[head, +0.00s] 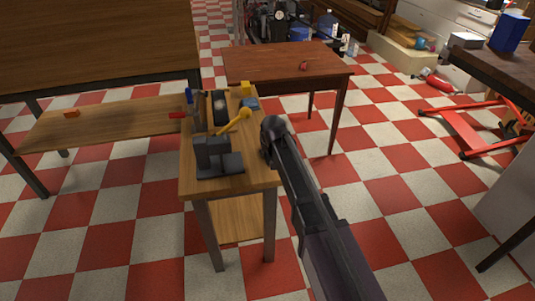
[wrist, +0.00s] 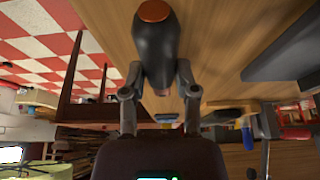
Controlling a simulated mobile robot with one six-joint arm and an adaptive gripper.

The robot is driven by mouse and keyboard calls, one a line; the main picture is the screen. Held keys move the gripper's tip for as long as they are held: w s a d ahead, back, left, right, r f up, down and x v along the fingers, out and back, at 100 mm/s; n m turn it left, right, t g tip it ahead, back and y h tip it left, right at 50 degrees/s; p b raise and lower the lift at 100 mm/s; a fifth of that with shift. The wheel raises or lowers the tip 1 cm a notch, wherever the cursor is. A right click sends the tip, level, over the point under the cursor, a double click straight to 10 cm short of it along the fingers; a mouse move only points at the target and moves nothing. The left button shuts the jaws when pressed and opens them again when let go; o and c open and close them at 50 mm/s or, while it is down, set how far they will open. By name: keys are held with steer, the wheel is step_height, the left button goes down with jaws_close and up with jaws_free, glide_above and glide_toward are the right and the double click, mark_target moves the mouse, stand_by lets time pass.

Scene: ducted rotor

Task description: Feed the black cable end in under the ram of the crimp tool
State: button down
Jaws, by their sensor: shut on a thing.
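The crimp tool (head: 211,152) is a dark grey block on a base near the front of the small wooden bench. Its yellow lever (head: 234,122) rises toward the upper right. My gripper (wrist: 158,82) is shut on the black cable end (wrist: 156,48), a thick black piece with a round copper-coloured face, in the wrist view. In the head view my gripper (head: 273,130) is at the bench's right edge, right of the crimp tool and apart from it. My arm hides most of the grip there. A dark grey part (wrist: 290,50), probably the tool's base, shows at right in the wrist view.
The small bench (head: 262,176) also holds a dark tray (head: 219,108), a yellow block (head: 246,88) and a blue item (head: 250,103) behind the tool. A brown table (head: 270,62) stands behind, with a small red object (head: 304,66).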

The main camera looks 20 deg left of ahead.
steer(key=shift+r+p, duration=1.9)
steer(key=shift+r, duration=0.1)
steer(key=w+d, duration=0.2)
steer(key=d, duration=0.5)
steer(key=w+d, duration=0.3)
steer(key=d, duration=0.5)
steer(key=shift+r+p, duration=0.45)
steer(key=shift+d, duration=0.1)
